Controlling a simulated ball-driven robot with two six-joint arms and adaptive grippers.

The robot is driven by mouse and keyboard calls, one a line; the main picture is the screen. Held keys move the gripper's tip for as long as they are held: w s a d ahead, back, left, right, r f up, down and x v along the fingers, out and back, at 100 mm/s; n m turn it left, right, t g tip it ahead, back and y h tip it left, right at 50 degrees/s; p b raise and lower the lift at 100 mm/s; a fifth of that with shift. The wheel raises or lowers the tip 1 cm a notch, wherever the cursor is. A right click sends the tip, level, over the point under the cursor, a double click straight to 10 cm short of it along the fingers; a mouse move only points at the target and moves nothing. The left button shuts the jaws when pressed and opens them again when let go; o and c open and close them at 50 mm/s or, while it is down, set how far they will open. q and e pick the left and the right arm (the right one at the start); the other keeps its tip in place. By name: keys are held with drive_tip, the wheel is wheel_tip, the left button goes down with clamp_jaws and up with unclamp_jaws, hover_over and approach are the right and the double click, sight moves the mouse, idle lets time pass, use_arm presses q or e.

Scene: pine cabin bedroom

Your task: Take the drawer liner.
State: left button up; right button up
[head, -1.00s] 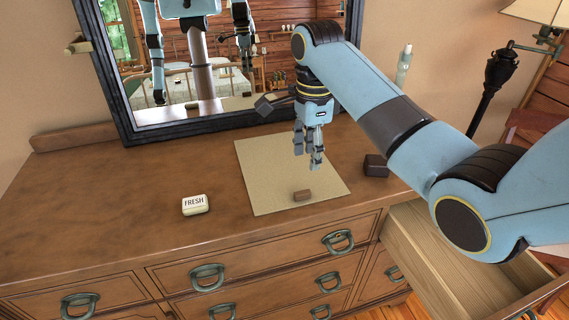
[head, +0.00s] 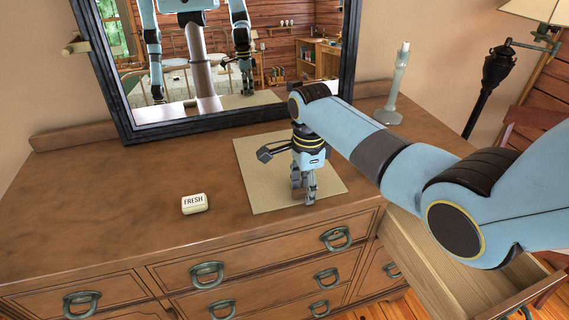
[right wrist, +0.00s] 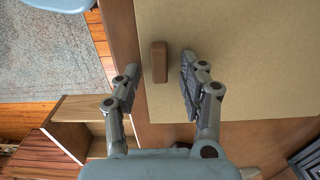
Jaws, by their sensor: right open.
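The drawer liner looks to be the flat beige sheet (head: 262,180) on the dresser top, below the mirror. In the right wrist view the sheet (right wrist: 240,60) fills the upper right. A small brown block (right wrist: 159,62) lies on the sheet near its edge. My right gripper (head: 304,196) is open, pointing down low over the front part of the sheet. In the right wrist view its fingertips (right wrist: 159,72) are on either side of the block, apart from it. In the head view the fingers hide the block. My left gripper shows only as a small reflection.
A white FRESH soap bar (head: 194,204) lies left of the sheet. A pale candlestick (head: 396,90) stands at the back right. The mirror (head: 230,112) stands behind. An open drawer (head: 440,275) juts out at lower right, its visible inside empty. The dresser's left top is clear.

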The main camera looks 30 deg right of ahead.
clamp_jaws()
